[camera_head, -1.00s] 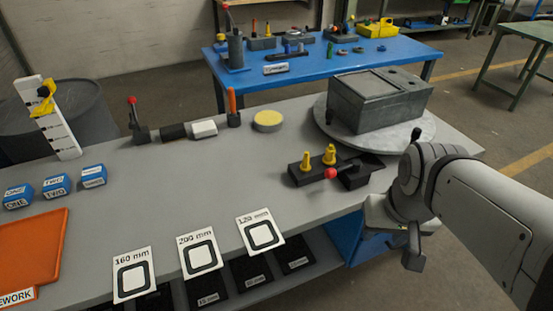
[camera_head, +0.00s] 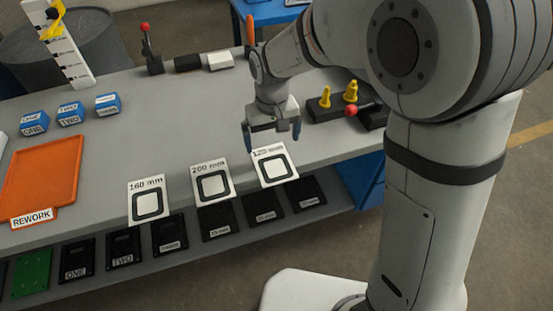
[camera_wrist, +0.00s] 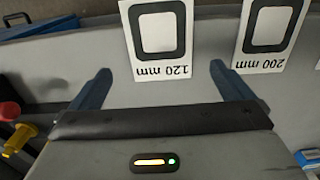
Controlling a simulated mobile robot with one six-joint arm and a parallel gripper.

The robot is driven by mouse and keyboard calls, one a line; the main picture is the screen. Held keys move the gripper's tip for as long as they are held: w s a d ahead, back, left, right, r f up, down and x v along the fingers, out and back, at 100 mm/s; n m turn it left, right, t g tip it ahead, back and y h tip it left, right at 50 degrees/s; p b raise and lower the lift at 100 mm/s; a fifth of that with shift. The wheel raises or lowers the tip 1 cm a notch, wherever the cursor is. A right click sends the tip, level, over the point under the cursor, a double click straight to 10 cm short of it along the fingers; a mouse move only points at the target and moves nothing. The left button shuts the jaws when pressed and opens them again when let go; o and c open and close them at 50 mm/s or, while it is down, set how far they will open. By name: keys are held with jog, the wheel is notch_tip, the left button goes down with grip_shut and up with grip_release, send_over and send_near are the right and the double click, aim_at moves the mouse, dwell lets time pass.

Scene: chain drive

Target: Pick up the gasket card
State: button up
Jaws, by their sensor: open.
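Three white cards with black square outlines lie in a row along the front of the grey bench. They are the 160 mm card (camera_head: 148,203), the 200 mm card (camera_head: 211,184) and the 120 mm card (camera_head: 274,168). My gripper (camera_head: 272,139) is open and empty, above the bench just behind the 120 mm card. The wrist view shows my gripper (camera_wrist: 160,72) with its blue fingers spread. The 120 mm card (camera_wrist: 158,40) lies ahead, roughly between the finger lines, and the 200 mm card (camera_wrist: 268,35) lies to the right. The fingers appear apart from both cards.
A dark block with yellow pegs (camera_head: 325,104) and a red-knobbed lever (camera_head: 351,110) stand right of my gripper. An orange REWORK tray (camera_head: 45,175) and several blue blocks (camera_head: 70,114) are at the left. Black bins (camera_head: 217,221) sit on a shelf below the front edge.

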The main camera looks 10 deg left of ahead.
aim_at(273, 163)
notch_tip(273, 163, down, 8)
jog(key=shift+d+r, duration=0.1)
jog(key=shift+r, duration=0.15)
jog(key=c, duration=0.7)
